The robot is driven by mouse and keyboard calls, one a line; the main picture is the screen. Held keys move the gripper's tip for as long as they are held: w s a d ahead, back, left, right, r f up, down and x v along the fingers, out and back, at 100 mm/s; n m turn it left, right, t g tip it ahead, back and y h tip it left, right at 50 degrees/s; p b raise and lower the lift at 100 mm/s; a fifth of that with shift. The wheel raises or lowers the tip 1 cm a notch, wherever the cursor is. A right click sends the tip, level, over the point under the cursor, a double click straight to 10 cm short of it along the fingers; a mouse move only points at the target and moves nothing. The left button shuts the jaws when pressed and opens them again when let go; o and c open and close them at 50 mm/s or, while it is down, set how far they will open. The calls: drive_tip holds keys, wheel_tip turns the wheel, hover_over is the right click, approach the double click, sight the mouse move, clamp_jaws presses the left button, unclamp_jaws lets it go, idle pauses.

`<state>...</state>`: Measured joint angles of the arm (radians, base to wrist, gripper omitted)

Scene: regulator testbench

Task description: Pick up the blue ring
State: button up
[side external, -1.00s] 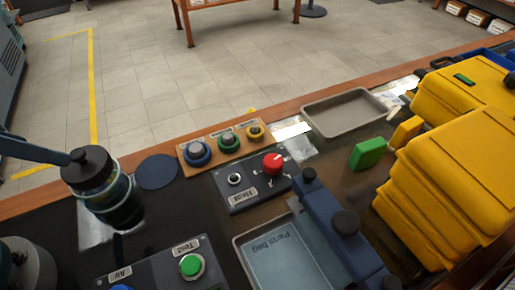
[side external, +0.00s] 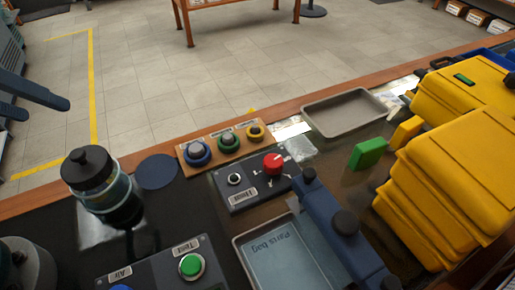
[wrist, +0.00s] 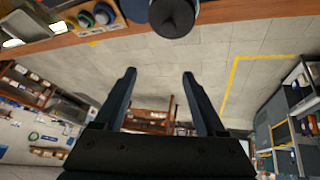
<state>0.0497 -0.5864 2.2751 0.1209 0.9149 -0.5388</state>
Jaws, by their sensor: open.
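The blue ring (side external: 197,153) sits at the left end of a wooden board (side external: 225,149), beside a green ring (side external: 228,139) and a yellow ring (side external: 255,132). In the wrist view the blue ring (wrist: 104,13) shows at the top left edge. My gripper (side external: 45,108) is at the far left of the side view, above and left of the black-lidded jar and well apart from the ring. In the wrist view my gripper (wrist: 158,72) has its two dark fingers spread with nothing between them.
A black-lidded jar (side external: 92,175) and a flat dark blue disc (side external: 157,171) lie between my gripper and the board. A panel with a red knob (side external: 273,162) is in front of the board. A grey tray (side external: 345,111) and yellow bins (side external: 465,165) stand to the right.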

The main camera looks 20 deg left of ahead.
drive_tip(key=w+d+n, duration=0.2)
drive_tip(key=w, duration=0.4)
drive_tip(key=g+y, duration=0.1)
drive_tip(key=g, duration=0.1)
hover_over(196, 148)
drive_tip(key=s, duration=0.2)
drive_tip(key=shift+m, duration=0.4)
drive_tip(key=f, duration=1.3)
drive_tip(key=shift+w+d, duration=0.15)
drive_tip(key=shift+d, duration=0.25)
drive_tip(key=shift+d+f, duration=0.1)
drive_tip(key=shift+f, duration=0.2)
drive_tip(key=shift+x, duration=2.25)
drive_tip(key=c, duration=1)
drive_tip(key=shift+o, duration=0.2)
